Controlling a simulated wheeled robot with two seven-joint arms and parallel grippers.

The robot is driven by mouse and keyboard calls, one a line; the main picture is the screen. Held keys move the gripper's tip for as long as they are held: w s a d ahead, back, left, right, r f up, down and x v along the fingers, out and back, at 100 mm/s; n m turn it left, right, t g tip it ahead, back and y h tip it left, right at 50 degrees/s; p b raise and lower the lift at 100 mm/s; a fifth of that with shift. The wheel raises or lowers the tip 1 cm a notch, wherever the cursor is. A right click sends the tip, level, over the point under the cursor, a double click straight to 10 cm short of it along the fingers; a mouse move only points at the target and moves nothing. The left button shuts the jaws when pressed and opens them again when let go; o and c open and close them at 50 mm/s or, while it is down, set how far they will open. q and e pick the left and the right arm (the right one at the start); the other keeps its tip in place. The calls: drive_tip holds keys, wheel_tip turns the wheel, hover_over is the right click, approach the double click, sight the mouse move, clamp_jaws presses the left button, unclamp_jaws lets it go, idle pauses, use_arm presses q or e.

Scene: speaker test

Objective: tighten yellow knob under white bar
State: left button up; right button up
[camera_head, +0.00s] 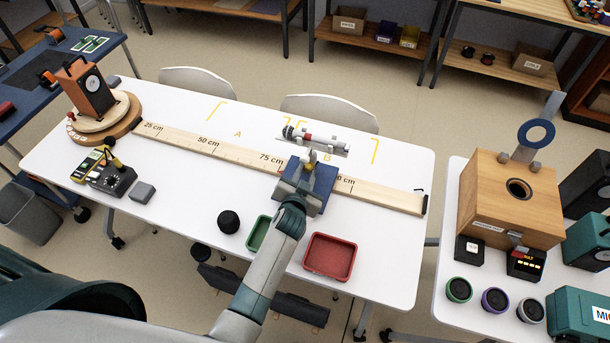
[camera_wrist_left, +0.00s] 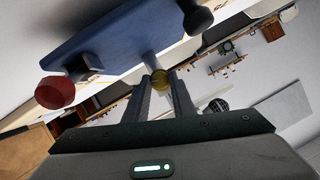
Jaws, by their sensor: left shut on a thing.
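My left gripper (camera_head: 308,163) is over the blue carriage (camera_head: 325,184) on the wooden rail, below a short whitish bar (camera_head: 332,148) with a red part. In the left wrist view the yellow knob (camera_wrist_left: 160,80) is between the two fingers of my left gripper (camera_wrist_left: 161,76), which is shut on it. A pale stem runs from the knob to the blue carriage (camera_wrist_left: 115,42). A red knob (camera_wrist_left: 54,93) and a black knob (camera_wrist_left: 198,18) also show on the carriage. In the head view the fingers mostly hide the yellow knob. My right gripper is not in view.
The wooden rail (camera_head: 230,148) with centimetre marks crosses the white table. A wooden speaker box (camera_head: 510,200) stands on the right table.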

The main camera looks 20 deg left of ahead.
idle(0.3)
use_arm(q)
drive_tip(key=o, duration=1.1)
drive_tip(key=shift+c, duration=0.2)
drive_tip(key=shift+s, duration=0.1)
